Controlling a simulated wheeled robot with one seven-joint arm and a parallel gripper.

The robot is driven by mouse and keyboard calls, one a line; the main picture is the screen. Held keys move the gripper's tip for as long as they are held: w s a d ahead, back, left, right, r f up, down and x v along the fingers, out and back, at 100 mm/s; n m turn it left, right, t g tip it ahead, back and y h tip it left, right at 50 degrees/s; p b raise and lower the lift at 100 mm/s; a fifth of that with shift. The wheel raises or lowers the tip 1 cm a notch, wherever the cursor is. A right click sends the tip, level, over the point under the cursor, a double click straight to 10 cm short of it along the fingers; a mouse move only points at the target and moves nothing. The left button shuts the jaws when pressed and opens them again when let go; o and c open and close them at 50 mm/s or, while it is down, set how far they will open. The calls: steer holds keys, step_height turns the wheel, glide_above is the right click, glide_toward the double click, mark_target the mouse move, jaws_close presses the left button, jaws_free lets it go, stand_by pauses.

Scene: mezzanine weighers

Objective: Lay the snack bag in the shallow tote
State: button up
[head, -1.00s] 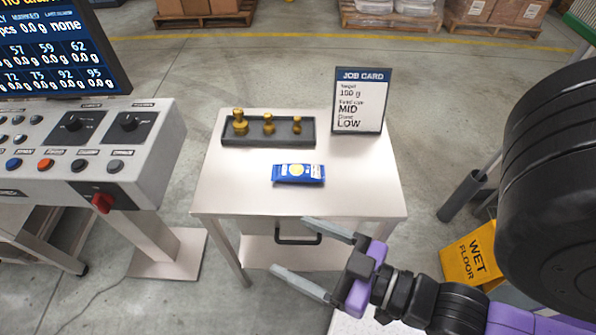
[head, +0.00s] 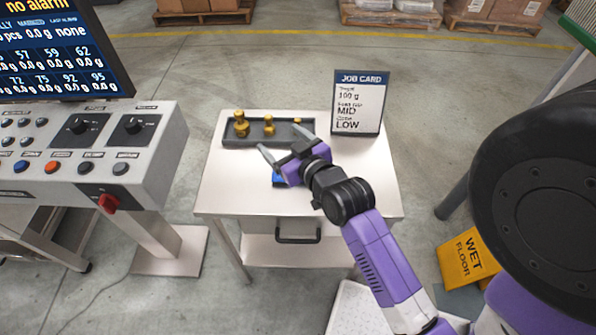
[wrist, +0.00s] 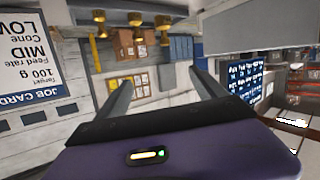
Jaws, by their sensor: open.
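The snack bag (head: 277,181) is a blue packet lying on the small white table (head: 240,190). My gripper and wrist hide most of it in the head view, and only a bit of blue shows. My gripper (head: 284,139) is open and empty, above the table near the bag, its fingers pointing toward the dark weight tray. In the wrist view my gripper (wrist: 160,76) has its fingers wide apart with nothing between them; I do not see the bag there. I cannot clearly make out a shallow tote; a white dotted surface (head: 350,308) shows at the bottom edge.
A dark tray (head: 236,143) with brass weights (head: 240,124) stands at the table's back, a job card (head: 358,102) to its right. A control console (head: 95,155) stands left. A yellow wet-floor sign (head: 467,255) is at right. The table's left front is clear.

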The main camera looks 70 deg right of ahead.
steer(key=d+f+n+g+y+p, duration=0.1)
steer(key=d+f+n+g+y, duration=0.2)
steer(key=d, duration=1.1)
steer(key=s+a+f+n+g+y, duration=0.1)
steer(key=s+a+n+y, duration=0.1)
steer(key=a, duration=0.1)
steer(key=s+a+f+n+g+y, duration=0.1)
steer(key=s+a+n+g+y, duration=0.1)
steer(key=a+y, duration=0.1)
steer(key=s+a+f+n+g+y, duration=0.1)
steer(key=s+a+n+y, duration=0.1)
steer(key=a, duration=0.1)
steer(key=shift+a+f+n+g, duration=0.25)
steer(key=shift+f+n+g, duration=0.05)
steer(key=shift+f+n, duration=0.1)
steer(key=shift+a+f+y, duration=0.1)
steer(key=shift+f+y, duration=0.1)
steer(key=shift+y, duration=0.1)
steer(key=shift+x, duration=0.85)
steer(key=shift+p+x, duration=0.65)
steer(key=shift+x, duration=2.25)
steer(key=shift+a+r, duration=0.1)
steer(key=shift+a, duration=0.1)
steer(key=c, duration=1.6)
